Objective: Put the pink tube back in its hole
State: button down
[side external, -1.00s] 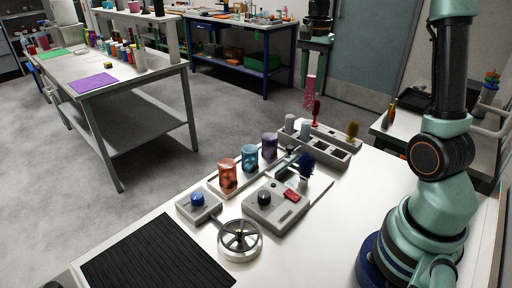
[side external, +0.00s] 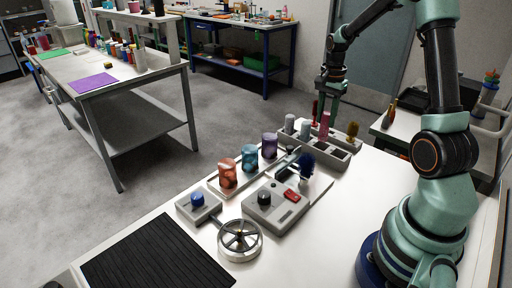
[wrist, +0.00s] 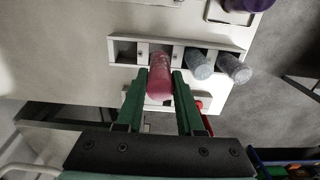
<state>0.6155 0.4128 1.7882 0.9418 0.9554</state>
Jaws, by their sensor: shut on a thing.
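The pink tube (side external: 324,124) stands about upright at the grey rack (side external: 338,150), held in my gripper (side external: 327,108). In the wrist view, the pink tube (wrist: 160,82) lies between the two green fingers of my gripper (wrist: 159,76), which are shut on it. The tube lines up with a hole beside two grey-white tubes (wrist: 198,64) in the rack (wrist: 172,42). Its lower end is hidden, so I cannot tell how deep it sits in the hole. An empty opening (wrist: 124,50) lies left of it.
Orange, blue and purple jars (side external: 269,146) stand in a row nearby.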

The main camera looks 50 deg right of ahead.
aim_at(323, 133)
jog(key=shift+f, duration=2.85)
jog(key=shift+f, duration=0.1)
jog(key=c, duration=0.5)
grip_release()
jog(key=shift+c, duration=0.2)
